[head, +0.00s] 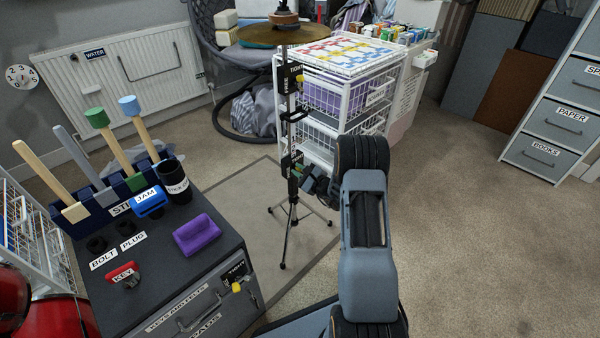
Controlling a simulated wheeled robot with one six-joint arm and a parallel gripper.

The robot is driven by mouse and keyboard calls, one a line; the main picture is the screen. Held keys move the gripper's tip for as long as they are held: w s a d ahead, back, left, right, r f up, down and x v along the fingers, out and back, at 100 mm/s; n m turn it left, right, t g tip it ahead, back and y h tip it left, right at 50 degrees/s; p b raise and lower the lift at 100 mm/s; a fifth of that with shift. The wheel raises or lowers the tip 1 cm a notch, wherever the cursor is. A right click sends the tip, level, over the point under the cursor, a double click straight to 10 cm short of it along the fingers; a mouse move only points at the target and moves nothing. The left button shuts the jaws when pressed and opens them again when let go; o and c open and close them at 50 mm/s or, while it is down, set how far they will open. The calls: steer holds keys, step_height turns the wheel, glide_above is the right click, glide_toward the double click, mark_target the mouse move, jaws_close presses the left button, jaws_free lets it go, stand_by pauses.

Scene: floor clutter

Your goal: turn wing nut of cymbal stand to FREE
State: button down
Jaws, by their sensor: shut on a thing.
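The cymbal stand (292,130) stands upright on tripod legs on the grey mat, with a bronze cymbal (281,35) on top. A second dark plate (290,162) sits lower on the pole. My gripper (302,173) reaches in from the right at this lower plate and is shut on a small part there, apparently a wing nut. The fingers hide that part, so its angle cannot be told.
A white wire drawer cart (340,100) stands close behind the stand. A dark cabinet (165,265) with sticks, a purple block (197,235) and labelled pieces is at left. Grey drawers (553,120) stand at far right. Carpet at right is clear.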

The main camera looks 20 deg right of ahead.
steer(key=shift+s+a+f+n+b, duration=0.1)
steer(key=shift+f+n+b, duration=0.2)
steer(key=shift+n+b, duration=0.8)
steer(key=shift+s+a+f+n+b, duration=0.1)
steer(key=shift+f+n+b, duration=0.2)
steer(key=shift+n+b, duration=0.75)
steer(key=shift+f+n, duration=0.15)
steer(key=shift+n, duration=1)
steer(key=shift+f+n, duration=0.15)
steer(key=shift+n, duration=0.95)
stand_by(0.6)
steer(key=c, duration=1.3)
jaws_free()
steer(key=shift+d, duration=0.1)
steer(key=shift+o, duration=0.7)
steer(key=shift+a, duration=0.25)
steer(key=p+v, duration=0.3)
steer(key=v, duration=1)
steer(key=shift+s+p, duration=0.4)
